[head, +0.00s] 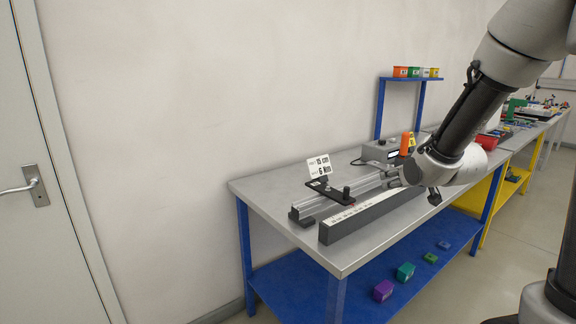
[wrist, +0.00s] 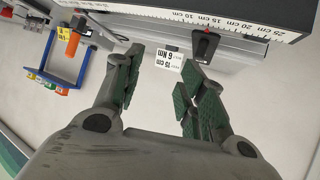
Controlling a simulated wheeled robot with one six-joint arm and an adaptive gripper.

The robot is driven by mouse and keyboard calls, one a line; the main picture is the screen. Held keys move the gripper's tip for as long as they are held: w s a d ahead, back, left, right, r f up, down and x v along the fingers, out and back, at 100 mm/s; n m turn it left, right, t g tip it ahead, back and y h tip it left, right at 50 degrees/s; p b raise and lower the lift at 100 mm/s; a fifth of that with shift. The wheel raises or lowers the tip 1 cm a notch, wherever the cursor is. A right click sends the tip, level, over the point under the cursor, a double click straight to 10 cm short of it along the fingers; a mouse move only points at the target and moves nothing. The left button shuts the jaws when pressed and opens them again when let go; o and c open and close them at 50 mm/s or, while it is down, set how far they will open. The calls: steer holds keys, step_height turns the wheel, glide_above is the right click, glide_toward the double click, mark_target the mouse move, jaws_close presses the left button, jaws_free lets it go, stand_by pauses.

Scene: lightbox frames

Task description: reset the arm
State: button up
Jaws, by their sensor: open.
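My gripper (wrist: 157,95) is open in the wrist view, with green pads on its two fingers and nothing between them. In the head view my arm reaches in from the upper right, and my gripper (head: 392,178) hangs over the bench, partly hidden by the wrist. Near it on the metal bench (head: 262,190) is a rail device with a black slider (head: 345,195) and a white card (head: 320,166) reading 15 cm and 6 Nm. The card (wrist: 170,60) also shows beyond the fingertips in the wrist view.
A long dark bar with a scale (head: 350,222) lies along the bench's front. A grey box (head: 380,151) and an orange cylinder (head: 405,143) stand behind my gripper. Coloured bins (head: 415,72) sit on a blue rack. Purple (head: 383,290) and teal (head: 405,272) boxes lie on the lower shelf.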

steer(key=s+d+r+m+g, duration=0.1)
steer(key=s+r+g, duration=0.1)
steer(key=s, duration=0.8)
steer(key=s+d+r+g+h, duration=0.1)
steer(key=s+d+r+g, duration=0.1)
steer(key=s, duration=0.9)
steer(key=s+d+r+m+g, duration=0.1)
steer(key=s+d+r+g, duration=0.1)
steer(key=s, duration=0.8)
steer(key=shift+s+d+r+m+g+h, duration=0.2)
steer(key=shift+m+g+h, duration=0.1)
steer(key=shift+g, duration=0.4)
